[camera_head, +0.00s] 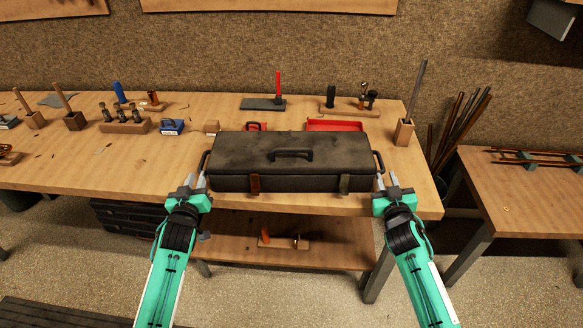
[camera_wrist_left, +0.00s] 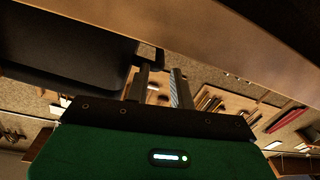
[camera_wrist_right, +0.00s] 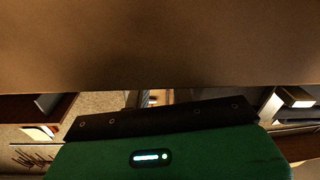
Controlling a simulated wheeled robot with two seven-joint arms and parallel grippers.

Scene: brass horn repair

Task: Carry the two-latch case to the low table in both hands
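The dark case (camera_head: 290,160) sits shut and level on the workbench near its front edge. It has a top handle, two front latches, brown at left and grey at right, and a handle on each end. My left gripper (camera_head: 194,182) is open just in front of the left end handle (camera_head: 204,161); its parted fingers also show in the left wrist view (camera_wrist_left: 160,88), beside the black case (camera_wrist_left: 70,50). My right gripper (camera_head: 387,181) is open near the right end handle (camera_head: 379,162). In the right wrist view its fingers are mostly hidden. A lower table (camera_head: 530,215) stands at the right.
The workbench (camera_head: 90,170) carries wooden tool blocks, a red tray (camera_head: 336,125) and a blue box (camera_head: 172,126) behind the case. Brass-coloured rods on supports (camera_head: 545,160) lie at the lower table's back. A floor gap separates the tables.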

